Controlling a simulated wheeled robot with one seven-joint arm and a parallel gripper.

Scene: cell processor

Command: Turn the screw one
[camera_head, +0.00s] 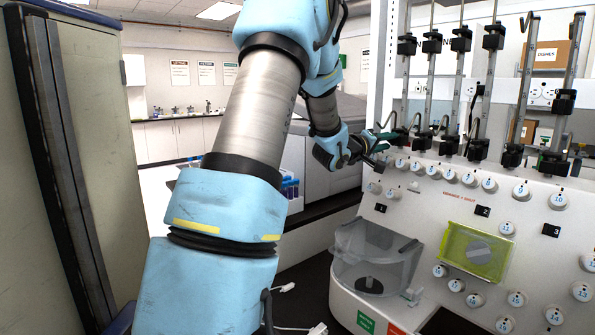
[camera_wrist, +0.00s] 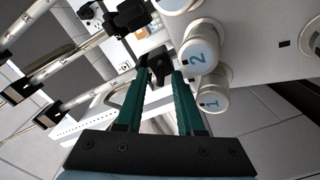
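My gripper (camera_head: 379,140) is at the upper left of the white machine panel, by the leftmost black clamp (camera_head: 398,136). In the wrist view its two long green fingers (camera_wrist: 160,72) are apart. A small black screw-like part (camera_wrist: 159,66) shows between the fingertips; I cannot tell whether they touch it. A white knob labelled 1 (camera_wrist: 212,95) is just right of the fingers, with a knob labelled 2 (camera_wrist: 199,52) above it. No label shows on the black part. In the head view my gripper and arm partly hide this corner.
Several metal rods with black clamps (camera_head: 461,45) rise above the panel (camera_head: 450,200). Numbered knobs (camera_head: 489,185) line it. A clear round vessel (camera_head: 375,260) and a yellow-green cover (camera_head: 477,252) are below. A tall cabinet (camera_head: 95,150) stands at the left.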

